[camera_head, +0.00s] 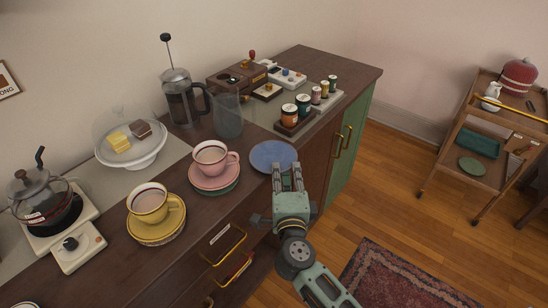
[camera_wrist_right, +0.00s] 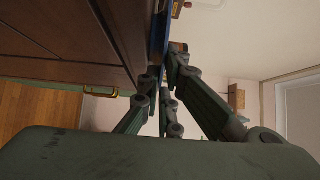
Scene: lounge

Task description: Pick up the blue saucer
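The blue saucer (camera_head: 273,154) lies flat and empty near the front edge of the dark wooden counter (camera_head: 252,188). In the right wrist view, the saucer (camera_wrist_right: 166,28) shows as a thin blue strip, seen nearly edge-on. My right gripper (camera_head: 287,168) is at the saucer's near right rim. Its fingers stand apart, with a gap between them. The right wrist view also shows the fingers (camera_wrist_right: 162,66) spread on either side of the saucer's line. Firm contact with the rim cannot be made out. My left gripper is not in view.
Left of the saucer stands a pink cup (camera_head: 211,158) on stacked saucers. A yellow cup (camera_head: 150,203) is further left. A glass (camera_head: 228,117) and a spice rack (camera_head: 310,118) with several jars stand behind. Open floor lies right of the counter.

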